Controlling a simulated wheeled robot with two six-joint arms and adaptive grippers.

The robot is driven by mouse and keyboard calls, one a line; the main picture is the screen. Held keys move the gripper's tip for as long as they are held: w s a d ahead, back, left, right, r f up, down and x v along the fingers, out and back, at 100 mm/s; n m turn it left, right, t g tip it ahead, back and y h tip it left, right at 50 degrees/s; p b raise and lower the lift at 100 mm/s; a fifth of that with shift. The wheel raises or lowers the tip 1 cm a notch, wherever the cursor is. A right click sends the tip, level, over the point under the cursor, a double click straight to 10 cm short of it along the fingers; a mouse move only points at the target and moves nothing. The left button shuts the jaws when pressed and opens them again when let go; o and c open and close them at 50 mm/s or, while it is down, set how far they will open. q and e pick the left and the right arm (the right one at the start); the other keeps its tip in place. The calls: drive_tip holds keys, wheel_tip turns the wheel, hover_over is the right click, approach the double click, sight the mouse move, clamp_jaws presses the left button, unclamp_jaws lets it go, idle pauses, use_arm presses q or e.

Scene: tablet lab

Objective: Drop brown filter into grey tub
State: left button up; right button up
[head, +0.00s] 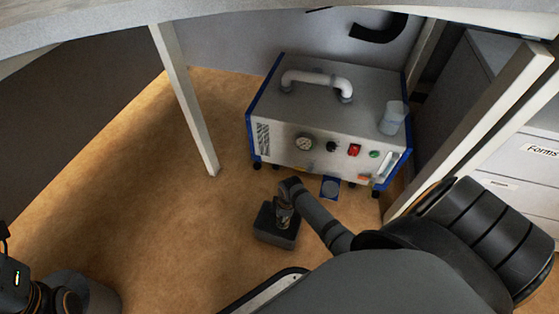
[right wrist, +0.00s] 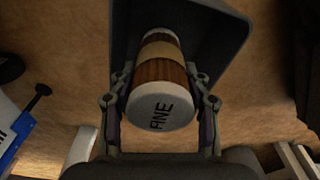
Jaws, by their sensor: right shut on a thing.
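The brown filter (right wrist: 160,75) is a cylinder with brown ribbed bands and pale ends, marked FINE on the end facing the right wrist camera. My right gripper (right wrist: 160,98) is shut on its sides. The grey tub (right wrist: 218,45) is dark; its wall shows behind and around the filter's far end. In the head view the tub (head: 275,230) stands on the floor, with my right gripper (head: 286,208) reaching down at it. The filter is not distinguishable there. I cannot tell whether it touches the tub's bottom. Only part of my left arm shows at the lower left; its gripper is out of view.
A metal machine (head: 325,110) with blue edges, a white pipe handle, a gauge and buttons stands behind the tub. A translucent cup (head: 392,118) sits on it. A blue item (head: 330,187) lies by its base. Table legs (head: 185,95) flank the space. The floor left is clear.

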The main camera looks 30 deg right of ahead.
drive_tip(key=o, duration=1.3)
drive_tip(key=r, duration=0.8)
drive_tip(key=s+d+r, duration=0.1)
drive_tip(key=r, duration=0.3)
